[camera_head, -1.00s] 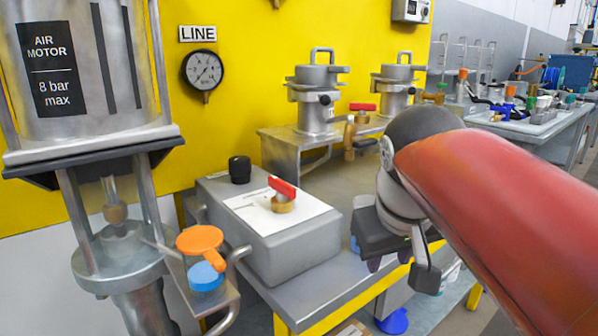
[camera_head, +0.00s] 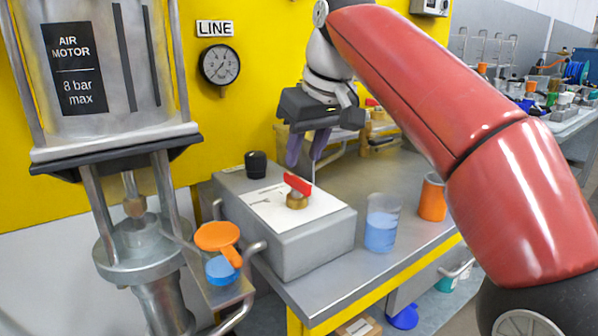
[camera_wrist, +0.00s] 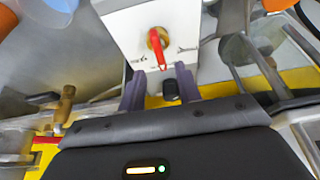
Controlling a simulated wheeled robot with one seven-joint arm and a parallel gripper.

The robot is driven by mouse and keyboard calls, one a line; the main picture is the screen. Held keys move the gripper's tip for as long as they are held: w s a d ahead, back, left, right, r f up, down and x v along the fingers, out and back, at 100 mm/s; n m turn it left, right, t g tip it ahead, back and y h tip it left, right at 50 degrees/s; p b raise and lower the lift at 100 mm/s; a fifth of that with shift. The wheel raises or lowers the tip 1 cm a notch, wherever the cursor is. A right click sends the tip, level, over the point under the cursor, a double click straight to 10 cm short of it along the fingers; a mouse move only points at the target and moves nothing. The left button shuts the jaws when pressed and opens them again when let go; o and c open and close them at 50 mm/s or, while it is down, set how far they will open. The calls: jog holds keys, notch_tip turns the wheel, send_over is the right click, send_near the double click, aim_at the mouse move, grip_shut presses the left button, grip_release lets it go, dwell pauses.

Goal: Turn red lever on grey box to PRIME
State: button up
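The grey box (camera_head: 300,248) sits on the metal bench with a white label plate on top. Its red lever (camera_head: 298,184) stands on a brass hub in the middle of the plate. The red lever (camera_wrist: 155,47) also shows in the wrist view, between printed marks too small to read. My gripper (camera_head: 304,158) hangs above the back part of the box, fingers pointing down. In the wrist view the two purple fingers (camera_wrist: 159,82) are apart with nothing held between them. The fingertips are near the lever but do not visibly touch it.
A black knob (camera_head: 256,164) stands on the box's back left corner. A beaker of blue liquid (camera_head: 381,222) and an orange container (camera_head: 433,197) stand to the right. The orange-handled part (camera_head: 217,238) is at the front left. A gauge (camera_head: 220,64) hangs on the yellow wall.

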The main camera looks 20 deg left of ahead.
aim_at(297, 178)
jog(key=shift+x, duration=2.75)
grip_shut()
